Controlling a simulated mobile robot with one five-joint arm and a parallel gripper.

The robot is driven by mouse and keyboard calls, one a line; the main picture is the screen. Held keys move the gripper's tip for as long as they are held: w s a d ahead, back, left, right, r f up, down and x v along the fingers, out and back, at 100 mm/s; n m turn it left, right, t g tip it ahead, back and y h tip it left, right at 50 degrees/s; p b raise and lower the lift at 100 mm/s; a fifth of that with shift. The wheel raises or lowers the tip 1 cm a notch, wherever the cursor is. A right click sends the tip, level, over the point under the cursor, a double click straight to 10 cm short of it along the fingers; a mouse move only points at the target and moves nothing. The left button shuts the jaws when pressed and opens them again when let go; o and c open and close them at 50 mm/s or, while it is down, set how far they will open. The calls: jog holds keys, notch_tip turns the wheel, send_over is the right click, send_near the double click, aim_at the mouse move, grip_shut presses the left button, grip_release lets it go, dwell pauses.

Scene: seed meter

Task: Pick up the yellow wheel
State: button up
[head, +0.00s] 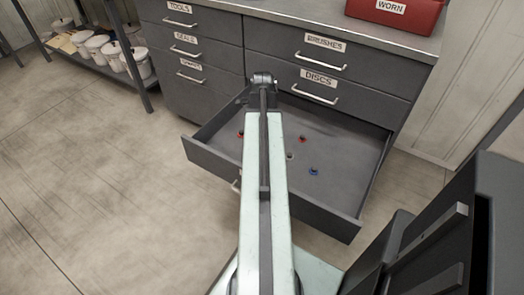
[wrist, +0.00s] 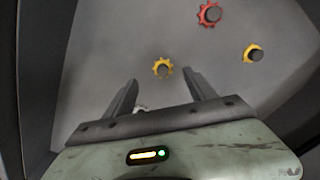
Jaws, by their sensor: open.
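A yellow toothed wheel (wrist: 162,67) with a dark hub lies on the grey drawer floor in the wrist view, just beyond and between my fingertips. A second yellow wheel (wrist: 250,53) with a dark hub lies farther right, outside the fingers. My gripper (wrist: 164,80) is open, with nothing between its fingers; whether it is level with the wheels I cannot tell. In the head view my arm covers part of the drawer, and I make out neither yellow wheel nor the fingers there.
The open drawer (head: 345,190) holds red wheels (head: 302,139), a blue wheel (head: 314,171) and a small greyish one (head: 290,155). A red wheel (wrist: 210,13) shows at the top of the wrist view. A pale piece (wrist: 140,109) is partly hidden by my gripper. Drawer walls enclose the space.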

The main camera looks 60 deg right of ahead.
jog(key=f+b, duration=0.4)
jog(key=f, duration=0.1)
jog(key=shift+w+d+f, duration=0.1)
jog(key=shift+d, duration=0.15)
jog(key=shift+r, duration=0.2)
grip_shut()
jog(key=shift+r, duration=0.15)
